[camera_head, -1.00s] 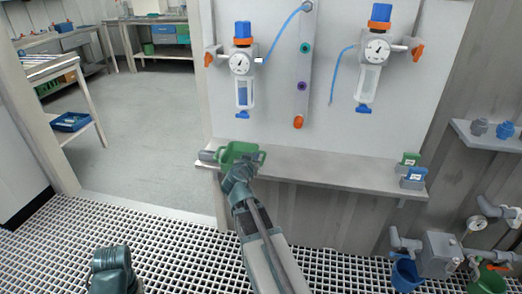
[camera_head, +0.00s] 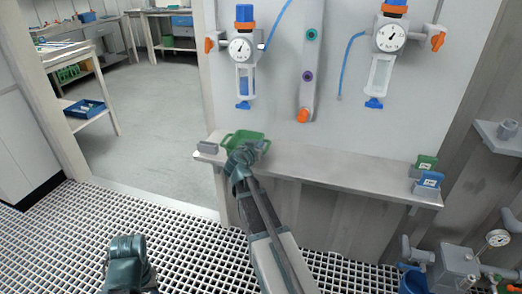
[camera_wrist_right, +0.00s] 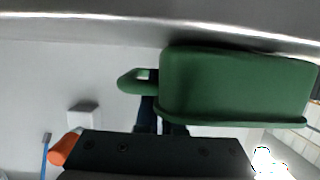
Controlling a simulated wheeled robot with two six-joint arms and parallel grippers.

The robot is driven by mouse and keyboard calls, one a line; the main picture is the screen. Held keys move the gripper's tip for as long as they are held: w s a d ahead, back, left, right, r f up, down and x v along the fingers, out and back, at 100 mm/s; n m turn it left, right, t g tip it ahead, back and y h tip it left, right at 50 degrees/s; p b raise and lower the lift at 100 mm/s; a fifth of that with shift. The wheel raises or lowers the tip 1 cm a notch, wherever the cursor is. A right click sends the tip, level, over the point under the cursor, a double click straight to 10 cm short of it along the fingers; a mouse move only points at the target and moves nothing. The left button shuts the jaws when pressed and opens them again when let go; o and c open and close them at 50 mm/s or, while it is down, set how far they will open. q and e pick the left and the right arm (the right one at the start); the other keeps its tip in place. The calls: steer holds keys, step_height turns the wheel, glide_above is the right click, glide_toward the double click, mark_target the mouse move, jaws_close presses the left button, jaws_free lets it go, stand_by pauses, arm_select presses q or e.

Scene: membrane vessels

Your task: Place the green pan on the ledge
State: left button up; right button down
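The green pan (camera_head: 243,137) is a shallow tray with side handles, at the left end of the grey ledge (camera_head: 330,178) in the head view. My right gripper (camera_head: 243,153) is at its near side and appears shut on it; the fingers are mostly hidden. In the right wrist view the pan (camera_wrist_right: 235,85) fills the right half, close to the ledge's edge (camera_wrist_right: 150,28). Whether its base touches the ledge is unclear. My left gripper (camera_head: 127,267) is low at the left, apart from everything; its fingers are not clear.
A small grey block (camera_head: 208,147) lies on the ledge left of the pan. Gauge units (camera_head: 243,60) hang on the panel above. The ledge's middle is clear.

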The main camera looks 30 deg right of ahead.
steer(key=shift+f, duration=0.15)
steer(key=c, duration=1.5)
jaws_free()
steer(key=o, duration=0.5)
steer(key=shift+c, duration=0.2)
steer(key=shift+s+a+r, duration=0.15)
steer(key=shift+r, duration=0.05)
steer(key=p+v, duration=0.3)
steer(key=v, duration=0.8)
steer(key=shift+a+p, duration=0.3)
steer(key=shift+p, duration=0.1)
steer(key=shift+s+r, duration=0.15)
